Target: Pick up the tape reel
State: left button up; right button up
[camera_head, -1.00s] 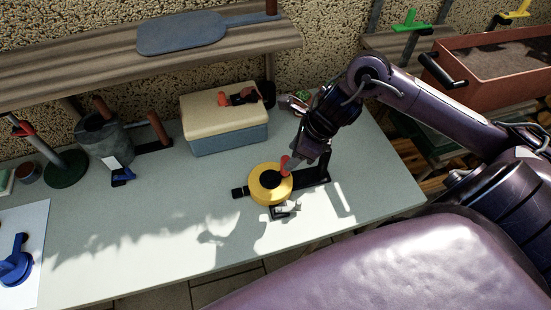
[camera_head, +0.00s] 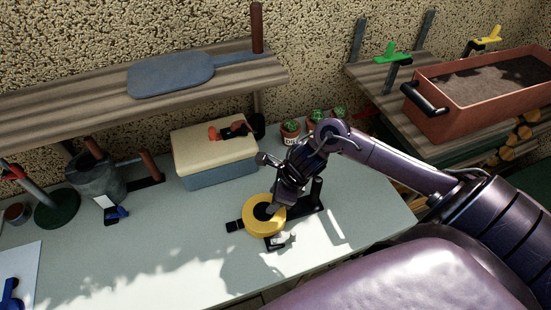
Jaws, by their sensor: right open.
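The yellow tape reel (camera_head: 261,229) sits on a black holder (camera_head: 235,226) on the pale worktable, with a dark centre. My right gripper (camera_head: 274,208) is open, with its fingers pointing down at the upper right part of the reel. A fingertip overlaps the reel's centre in the picture. I cannot tell whether it touches the reel. The wrist hides part of the holder behind it. My left gripper is not in view.
A cream-lidded blue box (camera_head: 214,152) stands behind the reel. Small potted cacti (camera_head: 290,132) stand behind my right wrist. A stone mortar (camera_head: 95,178) and a blue-handled tool (camera_head: 116,214) are at left.

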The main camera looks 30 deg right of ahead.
jog(key=shift+c, duration=0.9)
grip_shut()
jog(key=shift+w+r, duration=0.1)
